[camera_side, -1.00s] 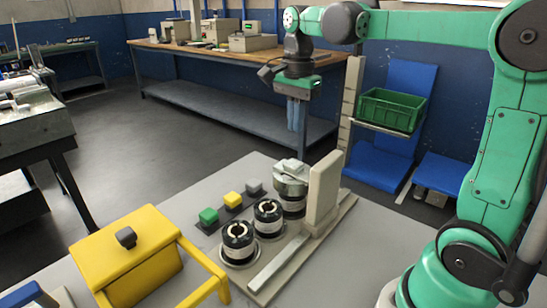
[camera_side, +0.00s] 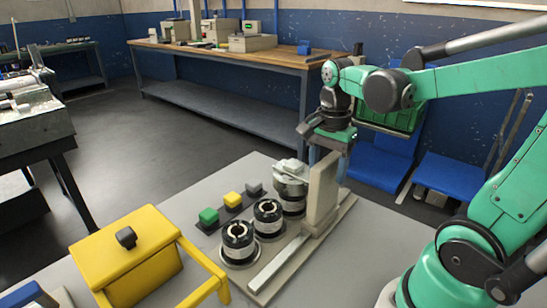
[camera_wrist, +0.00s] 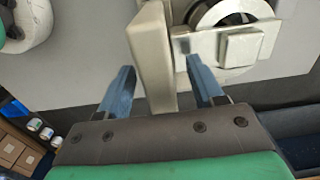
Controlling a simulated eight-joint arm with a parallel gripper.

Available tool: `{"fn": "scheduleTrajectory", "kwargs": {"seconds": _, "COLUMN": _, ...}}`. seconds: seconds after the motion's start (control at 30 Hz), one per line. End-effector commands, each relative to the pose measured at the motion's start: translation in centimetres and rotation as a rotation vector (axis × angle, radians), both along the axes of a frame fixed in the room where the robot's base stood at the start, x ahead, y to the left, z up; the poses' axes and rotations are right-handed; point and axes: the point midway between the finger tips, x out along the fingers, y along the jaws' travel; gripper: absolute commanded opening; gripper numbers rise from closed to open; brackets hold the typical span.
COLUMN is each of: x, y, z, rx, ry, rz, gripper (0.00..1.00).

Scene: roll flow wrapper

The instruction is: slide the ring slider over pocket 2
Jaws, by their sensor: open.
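The ring slider shows as a tall beige upright plate (camera_side: 322,192) on a rail, beside a pale metal ring piece (camera_side: 290,178) with a block on top. The ring piece sits over the farthest roll pocket. How plate and ring join is hidden. The middle pocket (camera_side: 268,218) and nearest pocket (camera_side: 239,243) hold dark-topped rolls and are uncovered. My gripper (camera_side: 328,160) is open at the top of the plate. In the wrist view, the blue fingers of my gripper (camera_wrist: 160,64) lie either side of the plate (camera_wrist: 150,50); contact cannot be told.
The rail (camera_side: 280,262) runs along the right of the pockets, with its near stretch clear. A yellow lidded box (camera_side: 125,255) with a frame stands at front left.

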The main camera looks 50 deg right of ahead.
Motion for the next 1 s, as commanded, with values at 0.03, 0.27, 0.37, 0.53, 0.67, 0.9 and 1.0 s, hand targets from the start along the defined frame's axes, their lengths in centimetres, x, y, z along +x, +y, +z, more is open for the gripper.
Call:
{"fn": "scheduleTrajectory", "kwargs": {"seconds": 0.03, "x": -0.01, "y": 0.01, "z": -0.34, "rx": 0.0, "ry": 0.0, "rz": 0.0, "gripper": 0.61}}
{"fn": "scheduleTrajectory", "kwargs": {"seconds": 0.27, "x": -0.03, "y": 0.02, "z": -0.79, "rx": 0.0, "ry": 0.0, "rz": 0.0, "gripper": 0.61}}
{"fn": "scheduleTrajectory", "kwargs": {"seconds": 0.37, "x": -0.02, "y": 0.02, "z": -0.78, "rx": 0.0, "ry": 0.0, "rz": 0.0, "gripper": 0.61}}
{"fn": "scheduleTrajectory", "kwargs": {"seconds": 0.53, "x": -0.02, "y": 0.02, "z": -0.77, "rx": 0.0, "ry": 0.0, "rz": 0.0, "gripper": 0.21}}
{"fn": "scheduleTrajectory", "kwargs": {"seconds": 0.67, "x": -0.02, "y": 0.02, "z": -0.76, "rx": 0.0, "ry": 0.0, "rz": 0.0, "gripper": 0.0}}
{"fn": "scheduleTrajectory", "kwargs": {"seconds": 0.9, "x": -0.02, "y": 0.02, "z": -0.75, "rx": 0.0, "ry": 0.0, "rz": 0.0, "gripper": 0.0}}
{"fn": "scheduleTrajectory", "kwargs": {"seconds": 1.0, "x": -0.02, "y": 0.02, "z": -0.75, "rx": 0.0, "ry": 0.0, "rz": 0.0, "gripper": 0.0}}
